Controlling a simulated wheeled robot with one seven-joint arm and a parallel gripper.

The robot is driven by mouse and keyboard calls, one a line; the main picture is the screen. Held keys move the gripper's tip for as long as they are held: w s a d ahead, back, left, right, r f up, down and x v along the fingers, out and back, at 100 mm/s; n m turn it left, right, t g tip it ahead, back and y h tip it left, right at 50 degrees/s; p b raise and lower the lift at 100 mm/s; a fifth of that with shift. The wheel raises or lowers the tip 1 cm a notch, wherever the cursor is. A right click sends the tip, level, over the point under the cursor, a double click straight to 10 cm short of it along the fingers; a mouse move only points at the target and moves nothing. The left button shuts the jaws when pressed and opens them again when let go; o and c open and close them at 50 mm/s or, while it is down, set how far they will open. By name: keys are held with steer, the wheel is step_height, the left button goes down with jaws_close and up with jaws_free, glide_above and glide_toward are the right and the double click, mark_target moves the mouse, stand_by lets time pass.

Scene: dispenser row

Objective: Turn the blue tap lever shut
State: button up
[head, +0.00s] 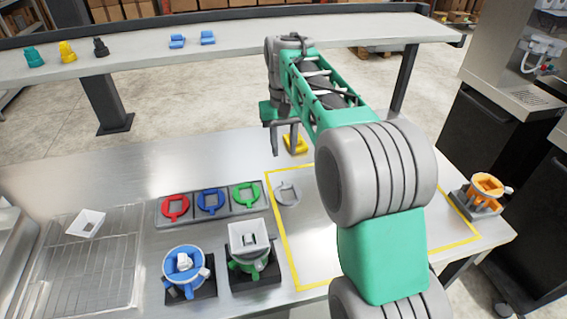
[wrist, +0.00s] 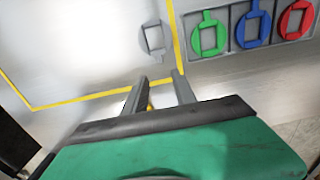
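The blue dispenser (head: 180,262) stands on a dark base at the front left of the table in the head view, with a small whitish piece on its top. Short projections show at its sides and front; I cannot tell which is the tap lever or how it is turned. My gripper (head: 283,143) is well away, up and to the right of the dispenser, over the far part of the table. Its two fingers are apart with nothing held between them. They also show in the wrist view (wrist: 160,88). The blue dispenser is not in the wrist view.
A green dispenser (head: 250,265) with a white hopper (head: 243,235) stands close right of the blue one. Behind them is a tray with red (head: 175,207), blue (head: 211,202) and green (head: 246,195) ring pieces. A grey ring piece (head: 287,193) and a yellow piece (head: 296,144) lie nearby.

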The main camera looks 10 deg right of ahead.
steer(key=s+f+t, duration=0.1)
steer(key=s+f, duration=0.1)
steer(key=s, duration=0.5)
steer(key=s+f+t, duration=0.1)
steer(key=s+f, duration=0.1)
steer(key=s, duration=0.5)
steer(key=s+f+t, duration=0.1)
steer(key=s+f, duration=0.2)
steer(key=s, duration=0.5)
steer(key=shift+a, duration=0.15)
steer(key=shift+s+f, duration=0.1)
steer(key=shift+f, duration=0.1)
steer(key=shift+o, duration=0.5)
steer(key=shift+a, duration=0.1)
